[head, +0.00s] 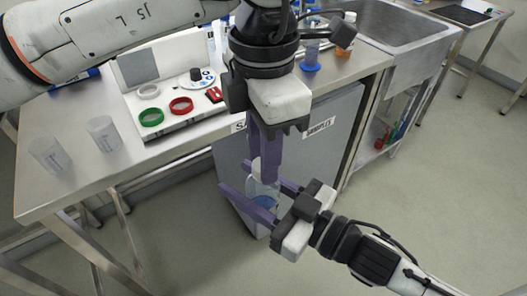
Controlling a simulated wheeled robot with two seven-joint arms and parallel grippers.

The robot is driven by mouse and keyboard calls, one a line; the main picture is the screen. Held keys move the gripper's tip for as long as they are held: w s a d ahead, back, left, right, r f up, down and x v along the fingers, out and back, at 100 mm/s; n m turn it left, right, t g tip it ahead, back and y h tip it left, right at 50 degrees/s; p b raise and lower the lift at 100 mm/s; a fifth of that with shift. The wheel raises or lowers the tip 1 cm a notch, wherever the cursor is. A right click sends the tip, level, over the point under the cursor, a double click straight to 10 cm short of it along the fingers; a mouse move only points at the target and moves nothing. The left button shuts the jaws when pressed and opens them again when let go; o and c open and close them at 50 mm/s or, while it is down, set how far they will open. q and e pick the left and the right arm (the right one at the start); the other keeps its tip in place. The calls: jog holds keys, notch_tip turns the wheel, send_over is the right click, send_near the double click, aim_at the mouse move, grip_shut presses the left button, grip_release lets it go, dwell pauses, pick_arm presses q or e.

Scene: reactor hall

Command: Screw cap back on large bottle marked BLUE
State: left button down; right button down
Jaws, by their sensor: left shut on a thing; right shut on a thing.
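A clear bottle (263,191) with blue in its lower part is held in the air in front of the bench, near the picture's middle. My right gripper (241,178) reaches in from the lower right and is shut on the bottle, one finger on each side. A white cap (257,166) shows at the bottle's top. My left gripper (268,178) points down from above and is shut on the cap; its fingers partly hide it. I cannot tell whether the cap is seated on the neck. No marking on the bottle is readable.
The steel bench (80,185) holds two clear beakers and a white tray (180,128) with white, green and red rings. A blue-based vessel (310,62) and an orange bottle (346,35) stand near the sink (385,35). A grey cabinet (335,150) stands under the bench. Floor at right is clear.

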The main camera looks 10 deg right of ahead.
pick_arm(q)
jog(key=m, duration=0.4)
jog(key=shift+m, duration=0.3)
jog(key=m, duration=1.2)
jog(key=shift+m, duration=0.4)
jog(key=m, duration=0.5)
jog(key=shift+f, duration=0.1)
jog(key=c, duration=1.3)
grip_release()
jog(key=shift+c, duration=0.2)
notch_tip(320, 180, up, 12)
